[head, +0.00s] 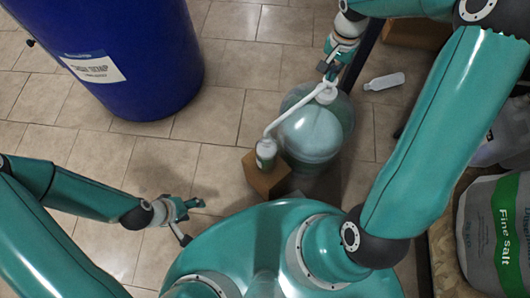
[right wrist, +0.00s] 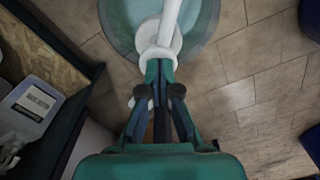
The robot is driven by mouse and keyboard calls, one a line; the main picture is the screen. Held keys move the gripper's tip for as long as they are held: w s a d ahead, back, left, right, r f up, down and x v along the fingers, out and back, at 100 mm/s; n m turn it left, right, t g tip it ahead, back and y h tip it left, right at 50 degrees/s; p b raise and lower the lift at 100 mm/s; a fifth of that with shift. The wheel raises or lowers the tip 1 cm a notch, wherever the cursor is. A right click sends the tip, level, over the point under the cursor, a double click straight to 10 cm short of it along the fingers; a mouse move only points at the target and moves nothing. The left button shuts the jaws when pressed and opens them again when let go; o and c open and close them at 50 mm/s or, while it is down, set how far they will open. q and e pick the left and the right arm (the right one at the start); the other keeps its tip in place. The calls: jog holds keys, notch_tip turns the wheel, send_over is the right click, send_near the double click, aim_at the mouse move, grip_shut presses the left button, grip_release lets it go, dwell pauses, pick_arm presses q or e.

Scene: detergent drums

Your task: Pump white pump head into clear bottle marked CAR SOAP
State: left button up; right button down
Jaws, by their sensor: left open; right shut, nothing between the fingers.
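A white pump head (head: 327,93) sits on top of a large rounded drum (head: 318,135) of clear greenish plastic. Its long white spout (head: 283,114) slopes down to the left, its tip over the mouth of a small clear bottle (head: 266,150) with a pale label too small to read. The bottle stands on a brown box (head: 264,177). My right gripper (head: 331,70) is shut and empty at the pump head. In the right wrist view its closed fingertips (right wrist: 160,68) overlap the pump's white collar (right wrist: 158,40); contact is unclear. My left gripper (head: 188,209) is open and empty, left of the box.
A big blue drum (head: 130,55) with a white label stands at the upper left. A white bottle (head: 383,82) lies on the floor at right. A Fine Salt bag (head: 508,235) stands at the far right. A jug (right wrist: 36,104) shows in the right wrist view. Tiled floor is clear around my left gripper.

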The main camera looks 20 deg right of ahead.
jog(key=shift+r+p, duration=2.15)
jog(key=shift+r, duration=0.8)
jog(key=shift+f, duration=0.15)
jog(key=shift+f+b, duration=2.55)
jog(key=shift+f, duration=0.45)
jog(key=shift+r, duration=0.15)
jog(key=shift+r+p, duration=2.35)
jog(key=shift+r, duration=0.6)
